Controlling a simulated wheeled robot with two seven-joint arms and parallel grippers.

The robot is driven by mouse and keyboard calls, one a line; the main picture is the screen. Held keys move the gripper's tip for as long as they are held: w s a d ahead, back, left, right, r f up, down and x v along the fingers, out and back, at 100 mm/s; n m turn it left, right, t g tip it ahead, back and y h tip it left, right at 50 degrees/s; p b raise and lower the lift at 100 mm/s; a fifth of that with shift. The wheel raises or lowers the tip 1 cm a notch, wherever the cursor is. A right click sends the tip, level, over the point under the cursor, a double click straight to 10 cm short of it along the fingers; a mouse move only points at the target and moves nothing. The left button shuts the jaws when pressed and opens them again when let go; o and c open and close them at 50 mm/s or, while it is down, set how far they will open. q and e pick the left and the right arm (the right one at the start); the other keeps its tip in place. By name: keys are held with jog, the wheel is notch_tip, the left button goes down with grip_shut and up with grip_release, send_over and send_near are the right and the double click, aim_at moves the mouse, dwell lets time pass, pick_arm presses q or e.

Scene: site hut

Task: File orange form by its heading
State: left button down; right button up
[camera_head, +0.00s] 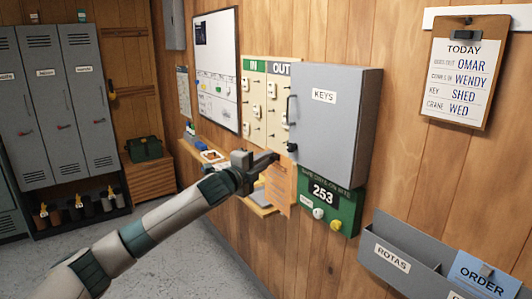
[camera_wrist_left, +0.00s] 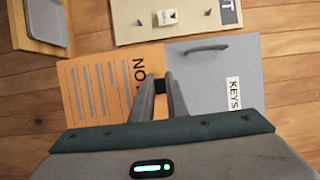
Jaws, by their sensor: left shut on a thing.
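An orange form (camera_head: 279,188) hangs from my left gripper (camera_head: 274,158), in front of the wood wall beside the grey key cabinet. The left wrist view also shows the form (camera_wrist_left: 98,85) between the fingers (camera_wrist_left: 162,86); it has dark printed lines and a heading that starts with "NO", the rest hidden by a finger. My left gripper is shut on its edge. A grey wall holder (camera_head: 410,238) at lower right has a pocket labelled ROTAS (camera_head: 393,258); another label is cut off by the frame. A blue ORDER sheet (camera_head: 485,272) stands at its right part. My right gripper is not in view.
The grey KEYS cabinet (camera_head: 335,125) juts out right of the gripper. Below it is a green 253 board (camera_head: 330,195) with knobs. An IN/OUT board (camera_head: 257,105) and small shelf (camera_head: 210,160) are farther left. A TODAY clipboard (camera_head: 465,70) hangs upper right.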

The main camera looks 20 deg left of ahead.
pick_arm(q)
jog(key=s+d+f, duration=1.2)
jog(key=s+f, duration=0.2)
jog(key=s+a+f+n+y, duration=0.1)
jog(key=s+y, duration=0.1)
jog(key=s, duration=0.7)
jog(key=s+a+n+y, duration=0.1)
jog(key=s+a+y, duration=0.1)
jog(key=s, duration=0.7)
jog(key=shift+s+f+n+t, duration=0.15)
jog(key=shift+f+n+t, duration=0.15)
jog(key=shift+f+n, duration=0.1)
jog(key=shift+d, duration=0.1)
